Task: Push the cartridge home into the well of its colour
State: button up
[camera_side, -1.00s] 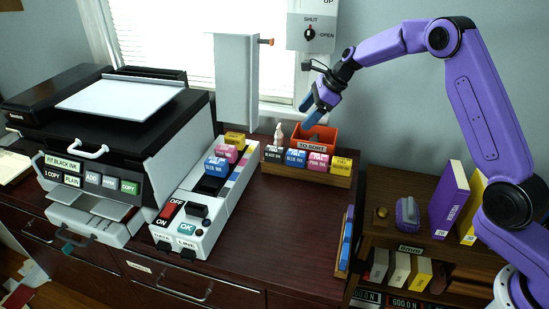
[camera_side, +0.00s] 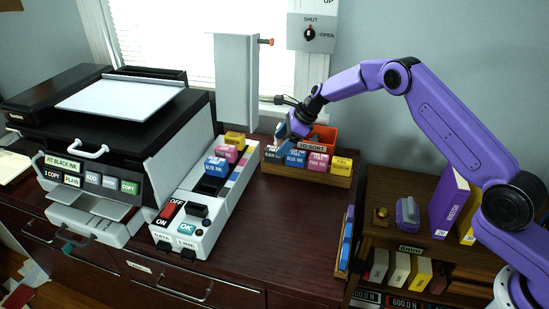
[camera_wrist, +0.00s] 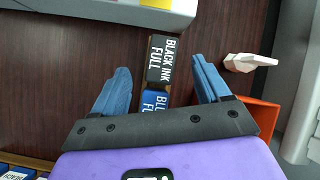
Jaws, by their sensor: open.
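The black ink cartridge (camera_side: 273,152) stands at the left end of the wooden tray (camera_side: 325,180), and its "BLACK INK FULL" label (camera_wrist: 160,60) shows in the wrist view. My gripper (camera_side: 284,142) is open above that end of the tray. In the wrist view its blue fingers (camera_wrist: 162,70) lie either side of the black cartridge; nothing is gripped. On the printer's white ink unit (camera_side: 235,193), yellow (camera_side: 234,139), pink (camera_side: 226,153) and blue (camera_side: 216,166) cartridges stand in a row. A dark open well (camera_side: 207,185) lies in front of the blue one.
Blue (camera_side: 295,158), pink (camera_side: 318,161) and yellow (camera_side: 341,165) cartridges share the tray. An orange "TO SORT" bin (camera_side: 325,136) stands behind them. A white figurine (camera_wrist: 250,62) is close to my right finger. The printer's panel (camera_side: 62,164) reads "FIT BLACK INK". Dark desktop between is clear.

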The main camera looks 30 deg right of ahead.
jog(key=shift+x, duration=1.2)
grip_shut()
notch_tip(320, 180, up, 10)
